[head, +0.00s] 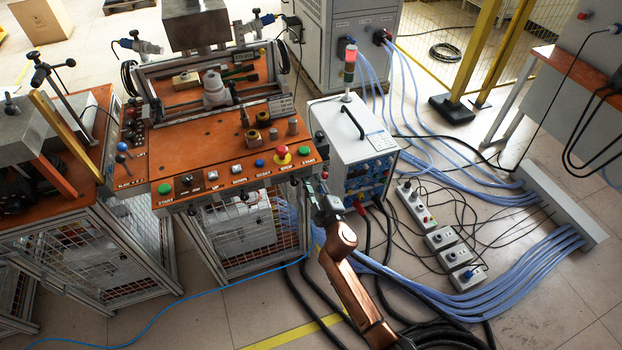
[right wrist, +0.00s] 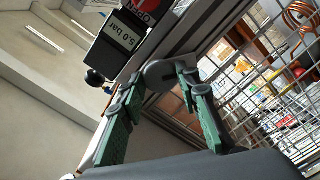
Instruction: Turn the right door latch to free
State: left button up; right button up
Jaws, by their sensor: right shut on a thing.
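The right door latch (right wrist: 160,74) is a rounded grey piece on the frame beside the mesh door (right wrist: 265,105) in the right wrist view. My right gripper (right wrist: 163,82) has its two green fingers on either side of the latch, shut on it. In the head view my right gripper (head: 318,192) is at the right front corner of the orange-topped machine (head: 225,155), below the panel edge. The latch is too small and covered to make out there, and I cannot tell its exact turn angle. My left gripper is in neither view.
A white power unit (head: 340,130) with a signal tower stands right of the machine. Thick black and blue cables (head: 440,290) cover the floor near my right arm. A gauge box marked 5.0 bar (right wrist: 122,38) sits close to the latch. Power sockets (head: 440,238) lie further right.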

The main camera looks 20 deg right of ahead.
jog(key=shift+f+n, duration=0.1)
jog(key=shift+n, duration=3.3)
jog(key=o, duration=1.1)
jog(key=shift+o, duration=0.2)
jog(key=shift+s, duration=0.1)
jog(key=s, duration=1.1)
jog(key=shift+s+d, duration=0.2)
jog(key=shift+s, duration=0.2)
